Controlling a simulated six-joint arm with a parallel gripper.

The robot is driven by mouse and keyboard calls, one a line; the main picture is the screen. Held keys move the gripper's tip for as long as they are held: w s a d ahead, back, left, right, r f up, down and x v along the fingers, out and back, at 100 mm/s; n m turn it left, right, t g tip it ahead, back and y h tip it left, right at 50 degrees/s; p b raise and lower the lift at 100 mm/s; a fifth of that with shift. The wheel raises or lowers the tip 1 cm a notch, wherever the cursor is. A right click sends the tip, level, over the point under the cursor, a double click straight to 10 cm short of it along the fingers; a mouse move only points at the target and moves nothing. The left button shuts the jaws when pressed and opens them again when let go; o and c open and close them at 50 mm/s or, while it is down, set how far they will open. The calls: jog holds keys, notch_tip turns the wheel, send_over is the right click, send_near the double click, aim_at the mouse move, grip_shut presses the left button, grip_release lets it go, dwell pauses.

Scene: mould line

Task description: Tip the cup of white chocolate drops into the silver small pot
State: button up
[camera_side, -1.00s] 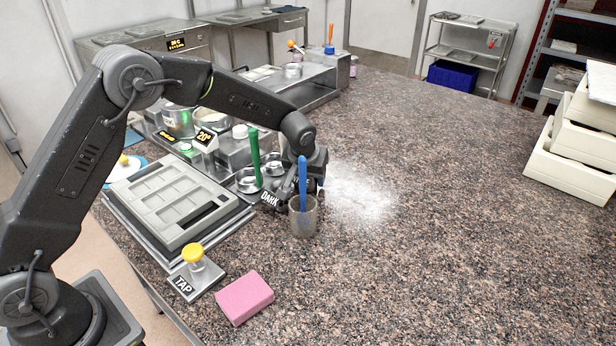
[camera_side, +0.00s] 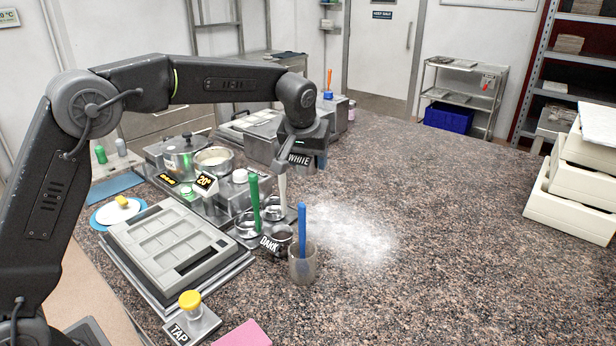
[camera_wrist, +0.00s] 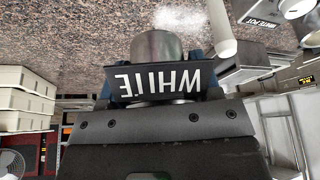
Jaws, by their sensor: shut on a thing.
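My gripper (camera_side: 302,138) is shut on the metal cup with a black WHITE label (camera_side: 300,160) and holds it above the worktop. In the wrist view the cup (camera_wrist: 157,45) sits between the fingers, its label upside down. No drops can be seen in it. Small silver pots stand below and left of my gripper in the side view: one (camera_side: 246,231) beside the green spatula, another (camera_side: 274,213) by a pale handle (camera_side: 283,188). In the wrist view a WHITE POT label (camera_wrist: 262,21) lies beside a silver pot (camera_wrist: 295,8), partly cut off.
A cup labelled DARK (camera_side: 281,236) and a glass holding a blue-handled tool (camera_side: 302,266) stand in front of the pots. The green spatula (camera_side: 254,205) rises tall. A grey mould (camera_side: 170,250) is at left. The worktop (camera_side: 450,240) at right is clear, with white powder.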

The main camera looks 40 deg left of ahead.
jog(key=shift+r, duration=3)
jog(key=s+a, duration=0.2)
jog(key=a, duration=3.3)
notch_tip(320, 180, down, 11)
jog(key=shift+s, duration=0.1)
jog(key=r+m+t+y, duration=0.1)
jog(key=y, duration=0.5)
jog(key=r+m+t+y, duration=0.1)
jog(key=r+m+y, duration=0.1)
jog(key=y, duration=0.4)
jog(key=d+r+m+t+y, duration=0.1)
jog(key=r+m+t+y, duration=0.1)
jog(key=y, duration=0.4)
jog(key=shift+r, duration=0.15)
